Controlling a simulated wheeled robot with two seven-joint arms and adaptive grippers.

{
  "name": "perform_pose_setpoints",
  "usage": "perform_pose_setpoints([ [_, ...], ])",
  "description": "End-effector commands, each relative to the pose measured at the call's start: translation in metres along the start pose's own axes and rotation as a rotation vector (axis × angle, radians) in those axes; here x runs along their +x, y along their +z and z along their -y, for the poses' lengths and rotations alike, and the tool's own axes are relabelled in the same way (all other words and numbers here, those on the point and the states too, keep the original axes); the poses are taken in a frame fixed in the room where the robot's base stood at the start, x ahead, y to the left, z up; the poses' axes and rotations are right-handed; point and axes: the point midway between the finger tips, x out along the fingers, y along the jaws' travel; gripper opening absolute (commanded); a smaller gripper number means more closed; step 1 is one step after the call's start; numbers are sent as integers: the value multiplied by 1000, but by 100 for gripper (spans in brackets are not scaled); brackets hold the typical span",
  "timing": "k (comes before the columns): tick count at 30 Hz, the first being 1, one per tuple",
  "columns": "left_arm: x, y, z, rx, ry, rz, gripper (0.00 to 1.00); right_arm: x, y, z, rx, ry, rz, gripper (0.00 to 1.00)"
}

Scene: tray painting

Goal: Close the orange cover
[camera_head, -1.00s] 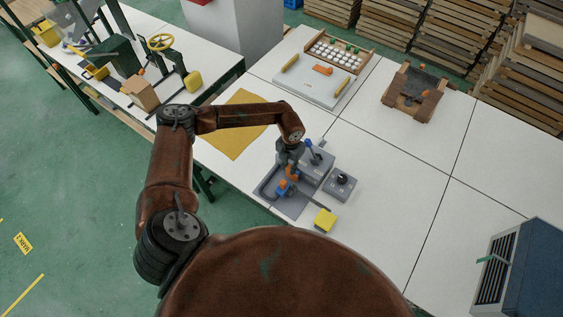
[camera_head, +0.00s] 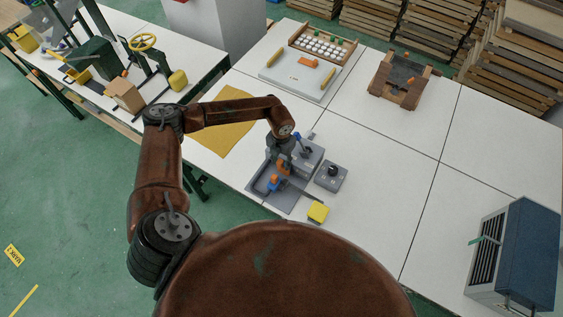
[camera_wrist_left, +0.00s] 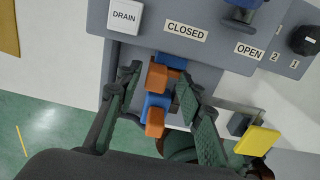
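A grey station (camera_head: 255,192) stands near the front table edge, with blue and orange parts on it. The wrist view shows its DRAIN, CLOSED and OPEN labels, the last two on its grey panel (camera_wrist_left: 215,48). Below CLOSED, an upper orange piece (camera_wrist_left: 157,77) and a lower orange piece (camera_wrist_left: 154,122) sit among blue parts (camera_wrist_left: 157,103). I cannot tell which is the orange cover. My left gripper (camera_wrist_left: 159,76) is open, its fingers on either side of the upper orange piece; contact is unclear. In the head view the left gripper (camera_head: 287,158) hangs over the station. My right gripper is not in view.
A grey box with a black knob (camera_head: 332,171) stands right of the station. A yellow block (camera_head: 318,211) lies in front. A yellow mat (camera_head: 222,130), a white board (camera_head: 286,80) and a brown wooden fixture (camera_head: 405,84) lie farther back.

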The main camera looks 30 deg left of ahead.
Motion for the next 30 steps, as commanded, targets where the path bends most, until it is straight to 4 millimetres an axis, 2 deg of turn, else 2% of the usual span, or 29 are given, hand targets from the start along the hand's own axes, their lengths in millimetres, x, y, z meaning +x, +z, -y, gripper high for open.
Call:
perform_pose_setpoints([
  [15, -96, 1, 0, 1, -1, 4, 35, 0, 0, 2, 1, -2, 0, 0],
  [21, -112, 1, 0, 1, -2, 1, 35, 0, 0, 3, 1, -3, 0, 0],
  [30, -114, 0, 0, 1, -1, 1, 35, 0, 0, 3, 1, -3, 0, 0],
])
